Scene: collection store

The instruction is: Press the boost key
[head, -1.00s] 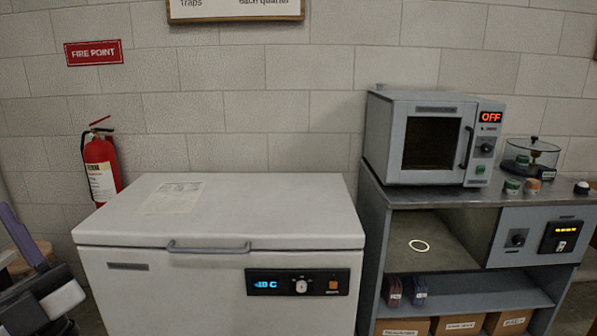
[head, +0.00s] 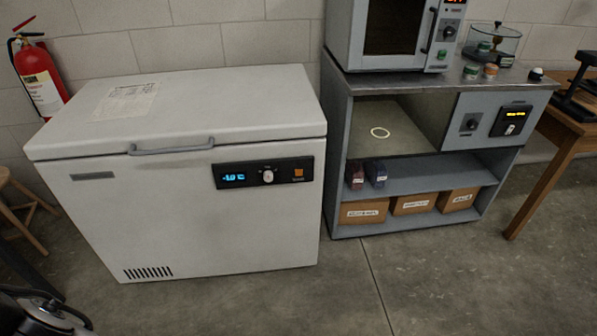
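The white chest freezer (head: 180,215) stands on the floor at left centre, with its lid shut. Its black control panel (head: 245,184) is on the upper right of the front. The panel has a blue lit temperature display (head: 233,177), a pale round knob (head: 268,176) and a small square orange key (head: 299,173) at its right end. Small lettering below the orange key is too small to read, so I cannot confirm that it is the boost key. I cannot make out my gripper in this view.
Right of the freezer stands a grey bench (head: 340,150) with an oven (head: 396,35) and another control panel (head: 512,119). Cardboard boxes (head: 414,205) sit on its lower shelf. A fire extinguisher (head: 40,80) and wooden stool (head: 20,205) are at left.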

